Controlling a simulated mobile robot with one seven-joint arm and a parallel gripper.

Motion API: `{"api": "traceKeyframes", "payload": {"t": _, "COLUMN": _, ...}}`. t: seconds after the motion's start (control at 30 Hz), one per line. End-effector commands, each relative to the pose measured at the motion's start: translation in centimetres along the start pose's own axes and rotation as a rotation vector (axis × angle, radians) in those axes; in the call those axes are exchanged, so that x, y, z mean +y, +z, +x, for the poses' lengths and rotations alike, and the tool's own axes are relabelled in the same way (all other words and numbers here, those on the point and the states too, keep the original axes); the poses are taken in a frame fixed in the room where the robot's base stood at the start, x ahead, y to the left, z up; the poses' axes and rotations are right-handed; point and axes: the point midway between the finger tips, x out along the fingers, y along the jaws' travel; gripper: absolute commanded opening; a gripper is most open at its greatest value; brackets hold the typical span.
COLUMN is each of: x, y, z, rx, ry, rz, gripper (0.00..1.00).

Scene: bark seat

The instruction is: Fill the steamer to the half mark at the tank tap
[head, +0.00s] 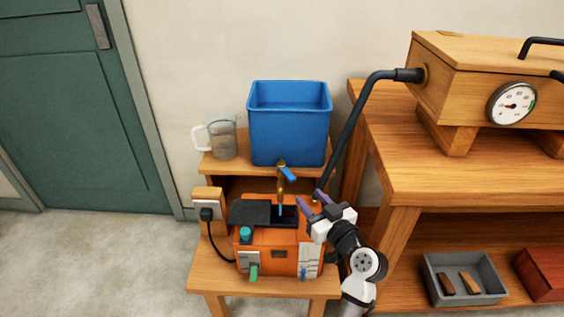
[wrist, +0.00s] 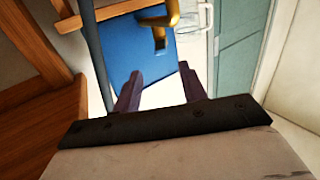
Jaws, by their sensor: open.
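The blue tank (head: 289,125) stands on the upper shelf, with a brass tap (head: 281,183) and blue lever (head: 289,174) at its front. The lever points down and right. A thin pale-blue streak, apparently running water, hangs below the spout over a dark opening in the orange steamer (head: 275,256). A white gauge strip on the steamer's front right shows blue low down; its marks are too small to read. My gripper (head: 311,197) is open and empty, right of the spout and below the lever. The wrist view shows the tap (wrist: 158,30) beyond the open fingers (wrist: 160,72).
A black hose (head: 352,112) runs from the wooden steam box (head: 480,75) down behind my gripper. A glass jug (head: 222,139) stands left of the tank. A power plug (head: 207,213) with a cord is left of the steamer. The workbench (head: 440,185) bounds the right side.

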Motion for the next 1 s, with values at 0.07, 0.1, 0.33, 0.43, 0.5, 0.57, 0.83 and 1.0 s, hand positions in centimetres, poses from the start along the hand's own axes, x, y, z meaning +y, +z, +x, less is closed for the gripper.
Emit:
{"api": "traceKeyframes", "payload": {"t": 0.07, "x": 0.0, "y": 0.1, "z": -1.0, "rx": 0.016, "ry": -0.006, "rz": -0.001, "gripper": 0.42}}
{"api": "traceKeyframes", "payload": {"t": 0.1, "x": 0.0, "y": 0.0, "z": -1.1, "rx": 0.023, "ry": -0.009, "rz": -0.002, "gripper": 0.42}}
{"api": "traceKeyframes", "payload": {"t": 0.33, "x": -0.1, "y": -0.1, "z": 1.1, "rx": 0.028, "ry": -0.014, "rz": -0.004, "gripper": 0.42}}
{"api": "traceKeyframes", "payload": {"t": 0.43, "x": -0.1, "y": -0.3, "z": 3.1, "rx": 0.028, "ry": -0.015, "rz": -0.004, "gripper": 0.42}}
{"api": "traceKeyframes", "payload": {"t": 0.5, "x": -0.2, "y": -0.3, "z": 4.7, "rx": 0.027, "ry": -0.015, "rz": -0.005, "gripper": 0.42}}
{"api": "traceKeyframes", "payload": {"t": 0.57, "x": -0.1, "y": -0.4, "z": 6.1, "rx": 0.028, "ry": -0.014, "rz": -0.004, "gripper": 0.42}}
{"api": "traceKeyframes", "payload": {"t": 0.83, "x": -0.2, "y": -0.4, "z": 10.8, "rx": 0.027, "ry": -0.011, "rz": -0.004, "gripper": 0.42}}
{"api": "traceKeyframes", "payload": {"t": 1.0, "x": -0.1, "y": -0.3, "z": 12.2, "rx": 0.027, "ry": -0.009, "rz": -0.004, "gripper": 0.42}}
